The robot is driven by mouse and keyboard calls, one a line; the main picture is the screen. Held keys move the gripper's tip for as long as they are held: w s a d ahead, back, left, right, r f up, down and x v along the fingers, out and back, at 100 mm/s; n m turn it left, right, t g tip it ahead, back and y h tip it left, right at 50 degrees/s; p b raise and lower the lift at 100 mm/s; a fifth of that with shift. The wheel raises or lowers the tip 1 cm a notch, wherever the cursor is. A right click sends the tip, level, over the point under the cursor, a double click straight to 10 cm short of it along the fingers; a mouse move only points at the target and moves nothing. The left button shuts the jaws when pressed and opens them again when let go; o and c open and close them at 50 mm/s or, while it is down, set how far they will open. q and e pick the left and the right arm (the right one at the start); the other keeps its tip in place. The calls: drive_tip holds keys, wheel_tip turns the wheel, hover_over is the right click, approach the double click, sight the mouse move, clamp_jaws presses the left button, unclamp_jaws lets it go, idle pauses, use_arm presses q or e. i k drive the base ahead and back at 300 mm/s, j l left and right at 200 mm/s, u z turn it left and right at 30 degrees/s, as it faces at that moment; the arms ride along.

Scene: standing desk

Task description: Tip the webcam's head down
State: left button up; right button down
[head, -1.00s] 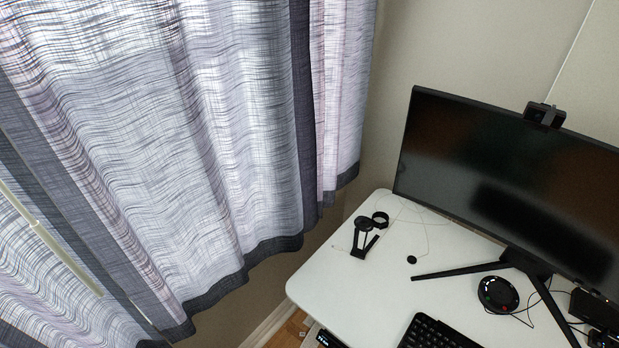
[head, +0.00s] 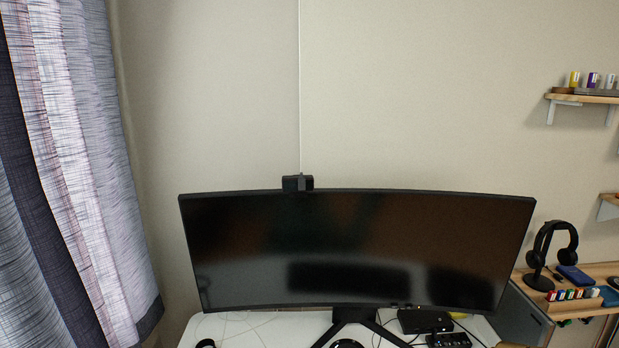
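The webcam (head: 298,184) is a small black box clipped on the top edge of the wide monitor (head: 360,250), left of the monitor's middle. It stands out against the pale wall. At this distance I cannot tell the tilt of its head. Neither of my grippers is in view.
The white desk (head: 265,325) shows only along the bottom, with a small black box (head: 425,321) under the monitor's right side. Curtains (head: 85,170) hang at the left. Wall shelves (head: 585,97) and a headphone stand (head: 545,255) are at the right. The wall above the monitor is bare.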

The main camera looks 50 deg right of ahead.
sight(289, 183)
drive_tip(key=z, duration=1.5)
